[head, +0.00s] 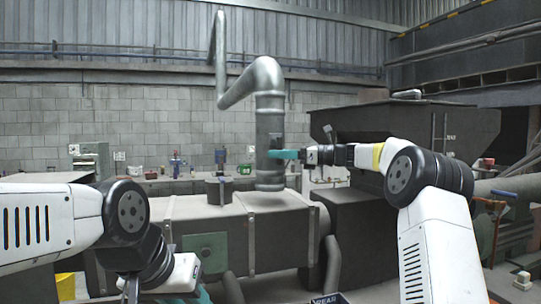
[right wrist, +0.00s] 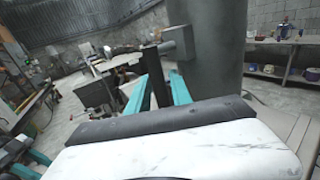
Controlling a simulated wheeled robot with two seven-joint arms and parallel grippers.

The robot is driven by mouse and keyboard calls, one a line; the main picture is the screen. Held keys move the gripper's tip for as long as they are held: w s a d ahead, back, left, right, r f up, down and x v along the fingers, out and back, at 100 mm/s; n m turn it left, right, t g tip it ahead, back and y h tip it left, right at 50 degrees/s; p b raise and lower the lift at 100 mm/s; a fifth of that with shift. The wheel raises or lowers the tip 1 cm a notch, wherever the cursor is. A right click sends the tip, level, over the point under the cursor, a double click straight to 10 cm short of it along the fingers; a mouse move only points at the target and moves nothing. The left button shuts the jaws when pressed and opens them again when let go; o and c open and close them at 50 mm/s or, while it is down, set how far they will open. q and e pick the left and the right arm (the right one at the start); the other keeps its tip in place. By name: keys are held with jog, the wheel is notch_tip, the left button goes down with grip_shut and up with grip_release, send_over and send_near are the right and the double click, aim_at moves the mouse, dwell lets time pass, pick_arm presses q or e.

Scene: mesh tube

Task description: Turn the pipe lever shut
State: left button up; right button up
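A grey vertical pipe (head: 270,115) with a bent upper run stands in the middle of the head view. A small grey block (right wrist: 178,43) sits on the pipe's side in the right wrist view, and a dark lever (right wrist: 152,58) is beside it. My right gripper (head: 273,154) reaches in from the right, its teal fingers at the pipe's lower part. In the right wrist view its fingers (right wrist: 159,80) are apart, with the lever between them and gaps visible; contact is unclear. My left gripper (head: 196,297) is low at the bottom edge, mostly hidden.
A large horizontal grey tank (head: 215,215) lies below the pipe. A dark hopper (head: 440,125) stands at the right. A bench with small items (head: 190,178) runs along the back wall. A yellow bin (head: 65,286) is at the lower left.

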jog(key=shift+x, duration=1.35)
grip_shut()
dwell(0.4)
